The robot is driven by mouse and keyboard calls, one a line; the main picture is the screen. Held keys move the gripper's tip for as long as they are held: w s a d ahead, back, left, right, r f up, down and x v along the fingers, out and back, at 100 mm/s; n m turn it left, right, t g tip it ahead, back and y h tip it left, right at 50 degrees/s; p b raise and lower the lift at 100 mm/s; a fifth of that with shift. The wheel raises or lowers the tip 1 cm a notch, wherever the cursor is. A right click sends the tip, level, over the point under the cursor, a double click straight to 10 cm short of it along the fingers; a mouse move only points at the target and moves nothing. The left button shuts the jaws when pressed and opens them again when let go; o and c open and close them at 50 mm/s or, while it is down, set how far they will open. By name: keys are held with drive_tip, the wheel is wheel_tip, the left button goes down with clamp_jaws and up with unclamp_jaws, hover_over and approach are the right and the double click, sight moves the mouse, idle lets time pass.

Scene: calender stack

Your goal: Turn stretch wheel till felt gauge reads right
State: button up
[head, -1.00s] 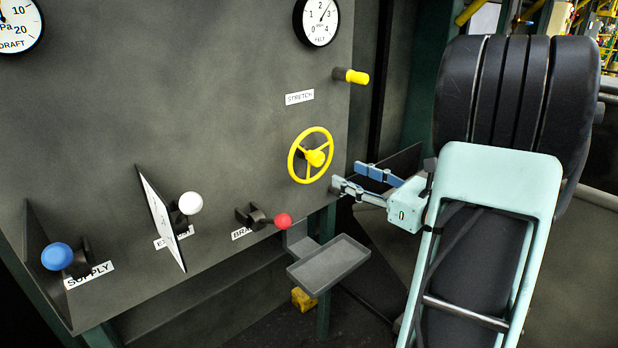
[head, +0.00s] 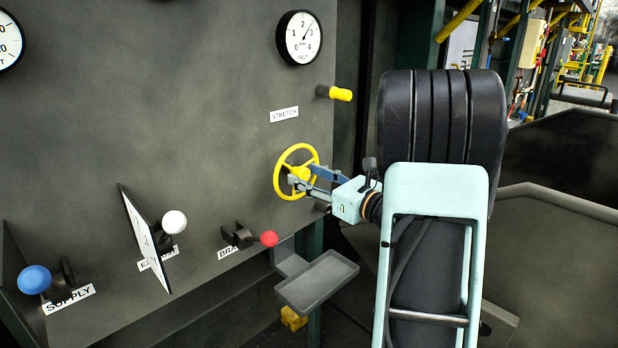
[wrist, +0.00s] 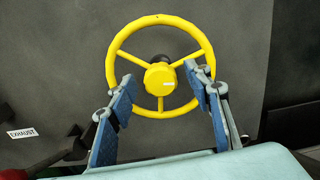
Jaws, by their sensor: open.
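The yellow three-spoke stretch wheel (head: 281,165) is mounted on the grey panel below the STRETCH label (head: 284,114). It also fills the middle of the wrist view (wrist: 116,51). The felt gauge (head: 299,38) is above it, a white dial marked up to 4, its needle pointing up and right, seemingly between 2 and 3. My gripper (head: 299,179) is open at the wheel. In the wrist view its two blue-grey fingers (wrist: 160,76) stand left and right of the hub and overlap the lower rim. I cannot tell whether they touch it.
A yellow-tipped peg (head: 335,93) sticks out above the wheel. The red-knobbed brake lever (head: 268,239) and a grey tray (head: 318,281) are below. The white-knobbed exhaust lever (head: 173,222), a tilted plate (head: 140,238) and the blue-knobbed supply lever (head: 36,279) are farther left.

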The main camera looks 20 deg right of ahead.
clamp_jaws()
idle(0.3)
drive_tip(key=shift+f+b, duration=0.15)
drive_tip(key=shift+b, duration=0.3)
drive_tip(key=shift+f+n+b, duration=0.1)
drive_tip(key=shift+n+b, duration=0.6)
drive_tip(key=shift+b, duration=0.15)
drive_tip(key=n+b, duration=0.2)
drive_tip(key=b, duration=0.1)
drive_tip(key=shift+f+b, duration=0.15)
drive_tip(key=shift+b, duration=0.25)
drive_tip(key=n+b, duration=0.3)
drive_tip(key=b, duration=0.2)
drive_tip(key=shift+s+a+n, duration=0.1)
drive_tip(key=shift+n, duration=0.2)
drive_tip(key=shift+r+n+b, duration=0.2)
drive_tip(key=shift+n+b, duration=0.3)
drive_tip(key=shift+b, duration=0.2)
